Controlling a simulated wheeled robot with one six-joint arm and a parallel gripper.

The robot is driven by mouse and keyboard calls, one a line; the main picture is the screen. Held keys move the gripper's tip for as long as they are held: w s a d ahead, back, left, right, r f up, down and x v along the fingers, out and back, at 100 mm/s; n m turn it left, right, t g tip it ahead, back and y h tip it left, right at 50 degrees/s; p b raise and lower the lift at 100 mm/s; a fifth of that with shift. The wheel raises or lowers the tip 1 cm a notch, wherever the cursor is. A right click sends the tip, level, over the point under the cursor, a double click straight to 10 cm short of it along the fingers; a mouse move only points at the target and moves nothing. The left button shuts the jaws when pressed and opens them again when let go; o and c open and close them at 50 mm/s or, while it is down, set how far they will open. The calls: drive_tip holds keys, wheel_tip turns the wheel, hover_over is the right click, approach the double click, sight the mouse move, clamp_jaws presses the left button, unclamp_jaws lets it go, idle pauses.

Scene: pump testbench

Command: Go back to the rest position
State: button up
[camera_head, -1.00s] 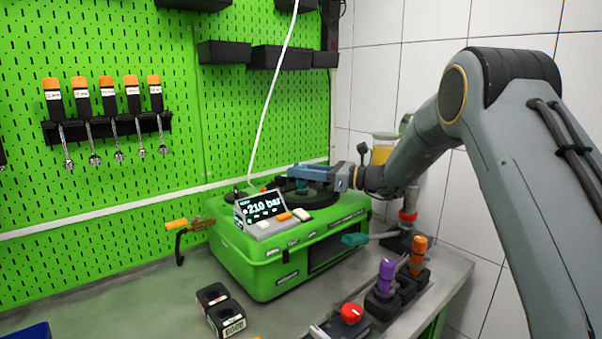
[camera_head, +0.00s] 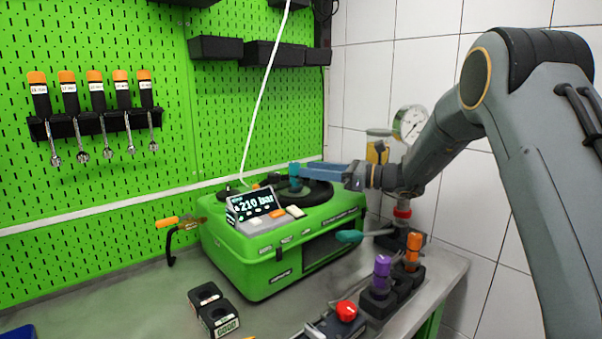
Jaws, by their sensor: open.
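My gripper (camera_head: 300,171) is at the end of my grey arm, above the back right of the green test bench (camera_head: 240,262). Its blue fingers point left, over the black round plate (camera_head: 305,194) on top of the bench. A small blue part (camera_head: 294,184) shows at the fingertips. I cannot tell whether the fingers touch it. The gripper is open.
The bench's display (camera_head: 254,204) reads 210 bar. A pressure gauge (camera_head: 410,122) is behind my arm. A red knob (camera_head: 346,311) is near the front.

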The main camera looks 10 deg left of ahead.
drive_tip(key=shift+s+d, duration=0.2)
drive_tip(key=shift+d, duration=0.7)
drive_tip(key=s+d+f+n+g+h+p, duration=0.1)
drive_tip(key=s+d+f+n+h, duration=0.2)
drive_tip(key=s, duration=0.5)
drive_tip(key=s+d+f+n+g+h+p, duration=0.2)
drive_tip(key=s+d+f, duration=0.15)
drive_tip(key=s, duration=0.55)
drive_tip(key=s+d+f+n+g+h+p, duration=0.1)
drive_tip(key=s+d+f+n+h, duration=0.2)
drive_tip(key=s, duration=0.5)
drive_tip(key=s+d+f+n+h+b, duration=0.2)
drive_tip(key=s+d+f+n+h, duration=0.2)
drive_tip(key=s+d+f+n, duration=0.2)
drive_tip(key=s+d+f+n+t+h+b, duration=0.1)
drive_tip(key=s+d+f+n+h, duration=0.4)
drive_tip(key=d, duration=0.5)
drive_tip(key=shift+s+d+f+n+h+b, duration=0.3)
drive_tip(key=shift+s+f+n+b, duration=0.4)
drive_tip(key=shift+s+f, duration=0.3)
